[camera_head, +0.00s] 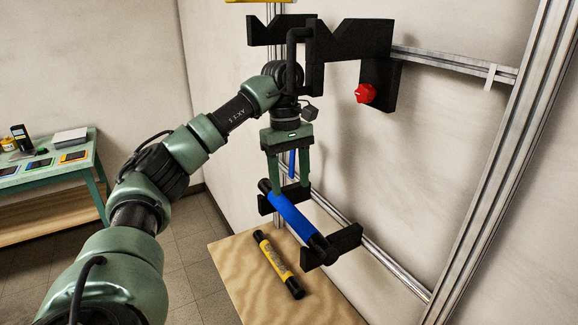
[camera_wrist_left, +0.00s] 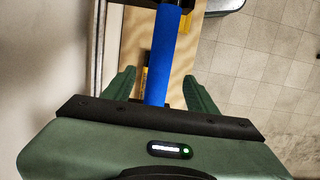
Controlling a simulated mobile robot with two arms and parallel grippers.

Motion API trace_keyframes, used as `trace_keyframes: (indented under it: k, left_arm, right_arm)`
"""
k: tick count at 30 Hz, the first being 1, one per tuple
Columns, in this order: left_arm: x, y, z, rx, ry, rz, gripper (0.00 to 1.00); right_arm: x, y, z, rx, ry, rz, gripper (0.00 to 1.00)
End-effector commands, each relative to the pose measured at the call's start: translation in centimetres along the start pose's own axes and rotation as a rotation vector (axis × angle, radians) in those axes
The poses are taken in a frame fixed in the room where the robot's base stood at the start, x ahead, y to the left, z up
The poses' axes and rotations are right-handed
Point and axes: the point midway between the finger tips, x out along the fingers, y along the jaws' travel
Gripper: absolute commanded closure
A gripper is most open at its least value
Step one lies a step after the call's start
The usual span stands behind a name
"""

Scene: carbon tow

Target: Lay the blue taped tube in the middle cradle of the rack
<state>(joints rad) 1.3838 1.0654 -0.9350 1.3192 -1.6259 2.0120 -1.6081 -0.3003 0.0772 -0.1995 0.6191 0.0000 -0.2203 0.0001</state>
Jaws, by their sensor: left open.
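The blue taped tube (camera_head: 294,215), black at both ends, slants across the two black brackets of the lower cradle (camera_head: 344,239) and appears to lie in them. My left gripper (camera_head: 289,189) is open and points down, its fingertips at the upper part of the tube. In the left wrist view the blue tube (camera_wrist_left: 161,55) runs between the two spread fingers with gaps on both sides. Higher on the rack, another cradle of notched black brackets (camera_head: 350,40) looks empty, partly hidden by my wrist. My right gripper is not in view.
A yellow taped tube (camera_head: 271,258) lies on the plywood top (camera_head: 238,253) below. A red knob (camera_head: 366,93) sits on a black block by the upper rail. Metal rack posts (camera_head: 500,165) stand at right. A green table (camera_head: 50,170) stands far left.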

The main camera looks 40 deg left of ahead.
Motion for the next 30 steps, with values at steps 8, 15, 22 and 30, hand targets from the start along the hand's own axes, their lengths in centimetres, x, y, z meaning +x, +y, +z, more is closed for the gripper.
trace_keyframes:
  k: [8, 15, 22, 30]
  left_arm:
    - [-4.1, 0.0, 0.0, -0.003, 0.001, 0.003, 0.42]
    - [-4.4, 0.0, 0.0, -0.002, -0.001, 0.002, 0.42]
    - [-4.4, 0.0, 0.0, -0.002, -0.001, 0.002, 0.42]
    - [-4.3, 0.0, 0.0, -0.002, 0.000, 0.001, 0.42]
  right_arm:
    - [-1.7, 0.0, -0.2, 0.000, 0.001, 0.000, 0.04]
    - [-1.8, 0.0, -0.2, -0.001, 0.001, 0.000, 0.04]
    - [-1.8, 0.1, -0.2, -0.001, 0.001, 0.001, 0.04]
    - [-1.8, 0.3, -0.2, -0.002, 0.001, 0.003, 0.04]
